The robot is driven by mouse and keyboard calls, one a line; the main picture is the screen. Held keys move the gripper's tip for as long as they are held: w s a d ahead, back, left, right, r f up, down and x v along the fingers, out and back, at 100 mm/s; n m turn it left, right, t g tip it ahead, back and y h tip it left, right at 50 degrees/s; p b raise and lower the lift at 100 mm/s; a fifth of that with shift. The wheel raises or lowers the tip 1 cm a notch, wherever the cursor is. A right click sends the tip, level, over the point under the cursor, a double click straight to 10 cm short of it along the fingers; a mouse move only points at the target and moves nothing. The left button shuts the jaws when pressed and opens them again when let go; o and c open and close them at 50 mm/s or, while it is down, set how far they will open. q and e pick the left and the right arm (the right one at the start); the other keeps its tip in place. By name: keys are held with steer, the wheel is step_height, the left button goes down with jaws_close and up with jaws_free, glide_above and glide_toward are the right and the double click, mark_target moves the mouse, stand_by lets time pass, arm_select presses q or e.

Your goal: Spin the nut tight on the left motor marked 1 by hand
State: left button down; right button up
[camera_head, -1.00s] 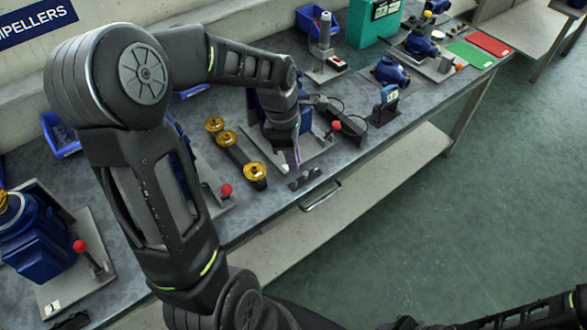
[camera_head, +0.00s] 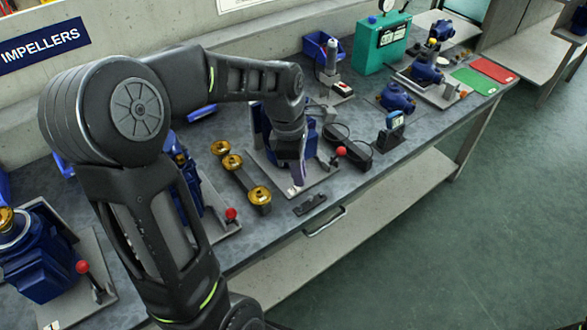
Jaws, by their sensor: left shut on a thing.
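The left motor marked 1 (camera_head: 40,262) is dark blue and stands on a grey plate at the left edge of the head view. A brass part (camera_head: 8,218) sits on its top; I cannot make out a nut there. A red-knobbed lever (camera_head: 88,275) stands on its plate. My left gripper (camera_head: 299,174) points down far to the right of that motor, in front of another blue motor (camera_head: 262,122). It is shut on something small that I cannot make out. A small dark holder (camera_head: 309,205) lies just below it on the bench. My right gripper is out of view.
A rack with brass impellers (camera_head: 231,162) stands left of my left gripper. Another blue motor (camera_head: 185,190) is partly behind my arm.

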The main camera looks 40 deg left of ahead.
arm_select(q)
steer(key=w+d+f+m+g, duration=0.1)
steer(key=w+d+m, duration=0.4)
steer(key=m, duration=0.6)
steer(key=w+d+f+m+g+y, duration=0.1)
steer(key=w+d+m, duration=0.4)
steer(key=d+m, duration=0.3)
steer(key=m, duration=0.4)
steer(key=shift+m+g+y, duration=0.3)
